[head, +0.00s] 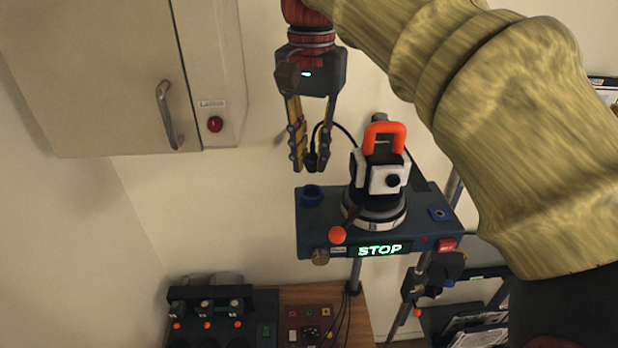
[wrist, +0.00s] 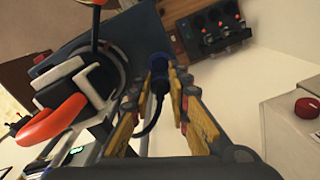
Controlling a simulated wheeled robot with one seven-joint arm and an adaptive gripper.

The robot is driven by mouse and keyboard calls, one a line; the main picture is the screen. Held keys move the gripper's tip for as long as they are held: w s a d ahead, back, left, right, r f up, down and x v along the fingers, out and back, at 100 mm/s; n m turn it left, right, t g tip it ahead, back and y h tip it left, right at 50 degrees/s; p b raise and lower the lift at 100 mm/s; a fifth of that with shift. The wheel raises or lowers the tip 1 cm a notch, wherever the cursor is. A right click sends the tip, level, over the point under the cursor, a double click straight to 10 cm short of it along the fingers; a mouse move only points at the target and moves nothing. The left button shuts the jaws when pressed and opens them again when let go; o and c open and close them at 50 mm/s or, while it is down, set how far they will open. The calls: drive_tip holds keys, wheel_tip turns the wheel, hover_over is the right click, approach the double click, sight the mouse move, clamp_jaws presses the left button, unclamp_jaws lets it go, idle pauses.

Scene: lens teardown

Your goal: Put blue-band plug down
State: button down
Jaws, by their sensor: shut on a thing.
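My gripper (head: 309,166) points down and is shut on the dark plug (head: 311,161), which sits between the fingertips with a black cable looping off to the right. The plug's blue band is hard to make out. Just below it, a blue round holder (head: 312,194) stands at the left back corner of the dark blue instrument plate (head: 325,230). A small gap shows between plug and holder in the head view. In the wrist view the plug (wrist: 160,84) overlaps the blue holder (wrist: 158,63), so the gap there cannot be judged.
A white and black instrument with an orange handle (head: 384,134) stands on the plate, right of my gripper. An orange-knobbed lever (head: 337,235) and a lit STOP sign (head: 380,250) are at its front. A wall cabinet (head: 100,75) is left. Open air lies between cabinet and plate.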

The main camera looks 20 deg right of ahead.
sight(311, 188)
drive_tip(key=shift+w+f, duration=0.1)
drive_tip(key=shift+f, duration=2.65)
drive_tip(key=shift+f, duration=0.1)
drive_tip(key=shift+s+f, duration=0.2)
drive_tip(key=shift+f, duration=0.5)
drive_tip(key=c, duration=1.9)
unclamp_jaws()
drive_tip(key=shift+f, duration=0.1)
drive_tip(key=shift+o, duration=1.1)
drive_tip(key=shift+f, duration=0.1)
drive_tip(key=shift+w, duration=0.1)
drive_tip(key=shift+r, duration=0.35)
